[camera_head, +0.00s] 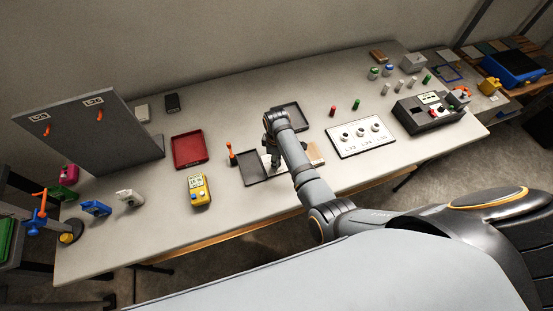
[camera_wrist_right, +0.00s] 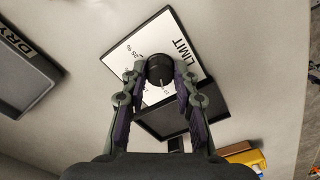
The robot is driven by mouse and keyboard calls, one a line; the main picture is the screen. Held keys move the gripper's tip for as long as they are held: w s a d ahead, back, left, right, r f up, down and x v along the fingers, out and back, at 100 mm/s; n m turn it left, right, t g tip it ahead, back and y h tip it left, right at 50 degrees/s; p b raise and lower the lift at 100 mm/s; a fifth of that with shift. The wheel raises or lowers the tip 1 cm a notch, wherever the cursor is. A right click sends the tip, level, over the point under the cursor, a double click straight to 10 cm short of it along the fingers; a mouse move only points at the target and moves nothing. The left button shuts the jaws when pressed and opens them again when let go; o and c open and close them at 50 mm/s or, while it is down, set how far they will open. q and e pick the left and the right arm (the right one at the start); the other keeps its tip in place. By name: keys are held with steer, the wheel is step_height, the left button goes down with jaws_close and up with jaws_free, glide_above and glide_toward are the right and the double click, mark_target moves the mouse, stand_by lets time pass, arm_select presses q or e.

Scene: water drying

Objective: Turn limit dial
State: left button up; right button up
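The limit dial (camera_wrist_right: 160,70) is a round black knob on a white panel (camera_wrist_right: 123,62) marked "LIMIT" in the right wrist view. My right gripper (camera_wrist_right: 160,78) has one fingertip on each side of the knob. The fingertips are very close to it, and I cannot tell whether they touch it. In the head view my right gripper (camera_head: 273,157) points down over the table's middle and hides the dial. My left gripper is not in view.
Dark trays (camera_head: 262,178) and (camera_head: 290,107) lie on either side of the right gripper. An orange-handled tool (camera_head: 231,153), a red tray (camera_head: 187,137) and a yellow meter (camera_head: 199,190) are to the left. A white panel with several knobs (camera_head: 344,151) lies to the right.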

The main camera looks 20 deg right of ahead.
jaws_close()
steer(key=m+p, duration=0.2)
steer(key=shift+r+m+p, duration=0.15)
steer(key=shift+m+p, duration=0.15)
steer(key=shift+p, duration=0.05)
steer(key=m+p, duration=0.2)
steer(key=m, duration=0.1)
steer(key=shift+m+p, duration=0.6)
steer(key=shift+m, duration=1)
steer(key=shift+f, duration=0.2)
